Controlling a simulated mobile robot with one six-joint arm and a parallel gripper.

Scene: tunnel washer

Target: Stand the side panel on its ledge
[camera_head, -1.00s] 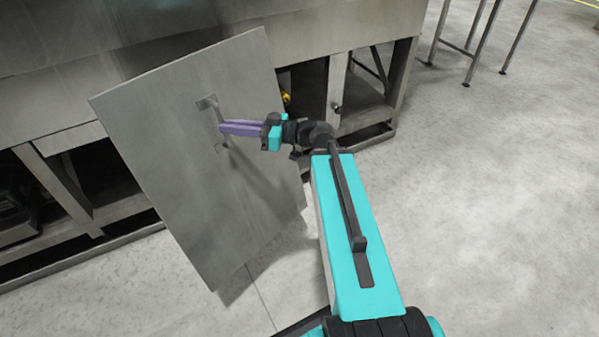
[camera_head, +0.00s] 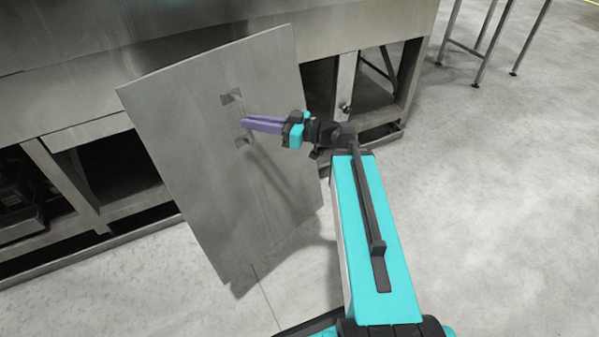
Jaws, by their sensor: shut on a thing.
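The side panel (camera_head: 200,185) is a large flat grey metal sheet, tilted in the camera_head view, in front of the machine's frame. A handle (camera_head: 238,104) is fixed on its face, upper middle. My gripper (camera_head: 245,123), with purple fingers, is shut on this handle from the right. The panel's lower corner appears near the floor; I cannot tell whether it touches. The ledge cannot be made out clearly; the panel covers part of the frame behind it.
The steel machine (camera_head: 340,30) spans the back, with open bays below it. Dark equipment (camera_head: 18,195) sits in the left bay. A metal-legged stand (camera_head: 485,45) is at the upper right. The concrete floor (camera_head: 500,200) at right is clear.

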